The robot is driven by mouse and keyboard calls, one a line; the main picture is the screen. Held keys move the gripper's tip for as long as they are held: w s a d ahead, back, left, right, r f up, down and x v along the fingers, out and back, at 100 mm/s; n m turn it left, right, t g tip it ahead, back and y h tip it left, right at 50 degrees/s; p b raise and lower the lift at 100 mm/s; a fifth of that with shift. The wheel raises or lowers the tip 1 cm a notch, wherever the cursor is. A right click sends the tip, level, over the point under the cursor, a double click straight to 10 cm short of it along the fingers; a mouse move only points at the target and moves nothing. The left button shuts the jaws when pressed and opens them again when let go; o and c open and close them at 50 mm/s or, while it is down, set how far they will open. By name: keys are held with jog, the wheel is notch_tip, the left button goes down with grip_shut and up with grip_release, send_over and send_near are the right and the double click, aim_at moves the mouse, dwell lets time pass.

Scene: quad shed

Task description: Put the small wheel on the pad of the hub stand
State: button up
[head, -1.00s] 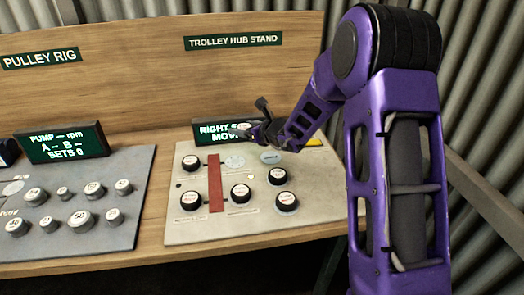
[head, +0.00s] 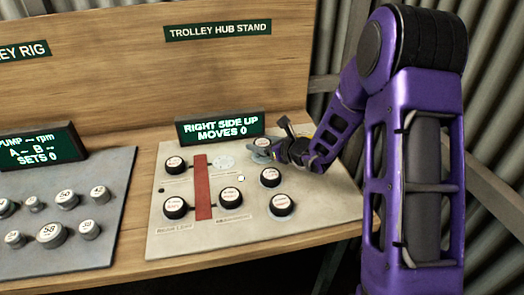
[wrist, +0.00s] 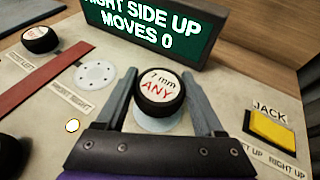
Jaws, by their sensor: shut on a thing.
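My gripper (wrist: 158,98) is shut on a small black wheel (wrist: 158,90) with a white cap reading "7 mm ANY". One finger is on each side of the wheel, which looks upright with its cap facing up. A pale blue round pad (wrist: 157,123) shows just below the wheel in the wrist view. I cannot tell whether the wheel touches it. In the head view, my gripper (head: 259,151) is at the back right of the grey hub stand board (head: 240,236), in front of the lit display, with the wheel's cap (head: 262,143) showing behind it.
The display (head: 220,129) reads "RIGHT SIDE UP, MOVES 0". Several black wheels, one here (head: 231,198), stand on the board. A red bar (head: 203,187) and a white holed disc (wrist: 95,75) are left of my gripper. A yellow JACK button (wrist: 272,128) is right.

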jog(key=shift+f, duration=1.2)
jog(key=shift+f+b, duration=0.2)
jog(key=shift+b, duration=0.1)
jog(key=o, duration=1.4)
jog(key=shift+r, duration=0.15)
jog(key=shift+r+p, duration=0.2)
jog(key=shift+p, duration=0.2)
jog(key=v, duration=1.2)
jog(key=shift+w, duration=0.1)
